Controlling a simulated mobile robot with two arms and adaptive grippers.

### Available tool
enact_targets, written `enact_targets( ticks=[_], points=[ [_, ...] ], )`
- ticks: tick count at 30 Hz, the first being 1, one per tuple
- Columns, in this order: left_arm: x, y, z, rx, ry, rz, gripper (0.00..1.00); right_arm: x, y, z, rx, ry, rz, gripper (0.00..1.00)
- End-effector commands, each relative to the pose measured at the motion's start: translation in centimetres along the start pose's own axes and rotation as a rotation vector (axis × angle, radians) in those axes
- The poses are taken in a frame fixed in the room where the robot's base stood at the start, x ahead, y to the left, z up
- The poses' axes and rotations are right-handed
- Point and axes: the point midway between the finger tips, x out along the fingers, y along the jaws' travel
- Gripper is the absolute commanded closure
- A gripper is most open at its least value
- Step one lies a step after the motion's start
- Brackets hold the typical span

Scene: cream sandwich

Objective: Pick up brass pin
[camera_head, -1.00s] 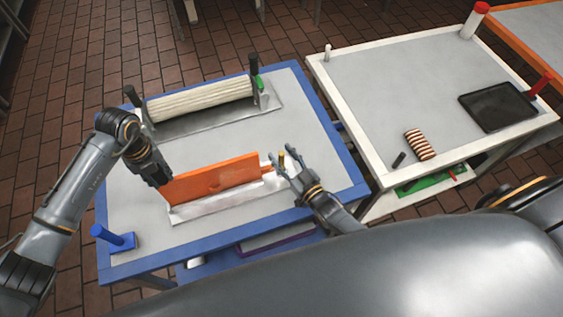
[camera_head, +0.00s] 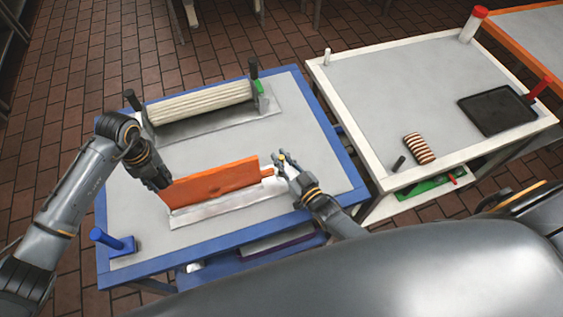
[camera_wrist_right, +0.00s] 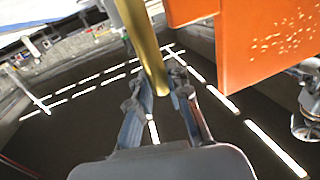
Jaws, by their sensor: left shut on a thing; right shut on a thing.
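The brass pin (camera_wrist_right: 147,45) is a gold-coloured rod that runs down between the fingers of my right gripper (camera_wrist_right: 160,95) in the right wrist view. In the head view my right gripper (camera_head: 282,160) is shut on the pin at the right end of an orange panel (camera_head: 210,183), and only a small bit of the pin shows. My left gripper (camera_head: 161,187) is shut at the left end of the orange panel, which stands upright on a silver base (camera_head: 230,206). Its fingertips are partly hidden.
A ribbed white roller (camera_head: 200,103) with black handles stands at the back of the blue-edged table (camera_head: 322,92). A blue clamp-like piece (camera_head: 113,240) is at its front left. The white table (camera_head: 400,80) at right holds a black tray (camera_head: 497,110) and a striped roll (camera_head: 419,148).

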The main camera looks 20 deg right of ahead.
Motion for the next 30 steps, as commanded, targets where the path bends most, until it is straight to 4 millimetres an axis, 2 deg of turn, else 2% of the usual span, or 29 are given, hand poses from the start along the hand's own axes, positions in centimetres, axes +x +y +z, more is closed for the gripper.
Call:
enact_targets(
  ticks=[5,15,21,30],
  points=[
    [0.0,0.0,0.0,0.0,-0.001,0.0,1.0,0.1,0.0,-1.3,-0.001,0.005,0.0,1.0],
    [0.0,0.0,0.0,0.0,-0.001,-0.001,1.0,0.0,0.0,-6.7,-0.001,0.007,0.0,1.0],
    [0.0,0.0,0.0,0.0,-0.001,-0.001,1.0,0.0,0.0,-9.2,-0.001,0.005,0.0,1.0],
    [0.0,0.0,0.0,0.0,-0.001,0.0,1.0,0.0,0.0,-10.1,0.0,0.003,0.0,1.0]
  ],
)
